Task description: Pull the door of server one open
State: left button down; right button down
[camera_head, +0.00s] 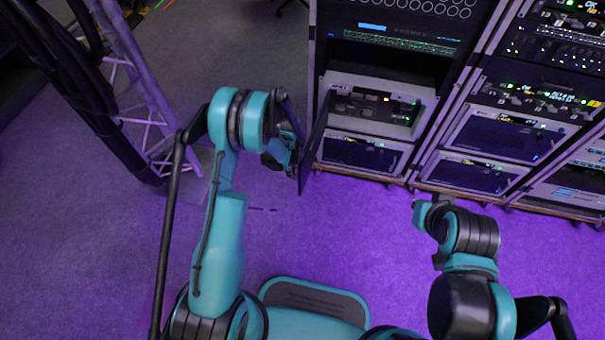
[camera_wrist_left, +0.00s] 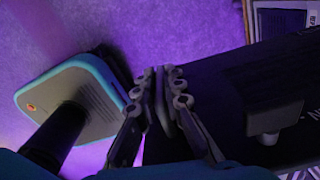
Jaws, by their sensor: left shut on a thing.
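The door (camera_head: 314,145) of the left rack's open unit is a dark panel seen nearly edge-on in the head view. It stands swung out from the left side of the unit's lit front (camera_head: 378,104). My left gripper (camera_head: 291,156) is at the door's outer side, partly hidden behind my arm. In the left wrist view, the left gripper (camera_wrist_left: 165,88) is shut at the edge of the dark door panel (camera_wrist_left: 225,98). A dark block-like fitting (camera_wrist_left: 274,118) sits on the panel to the right.
A closed lower unit (camera_head: 365,152) sits below the open one. More racks (camera_head: 480,165) stand to the right. A metal truss with thick black cables (camera_head: 95,100) stands at the left. The purple-lit floor (camera_head: 330,230) in front of the racks is clear.

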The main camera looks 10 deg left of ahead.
pick_arm(q)
jog(key=shift+w+a, duration=0.1)
jog(key=shift+a, duration=0.6)
jog(key=c, duration=1.6)
grip_release()
jog(key=shift+r, duration=0.1)
notch_tip(320, 180, up, 12)
jog(key=shift+f, duration=0.1)
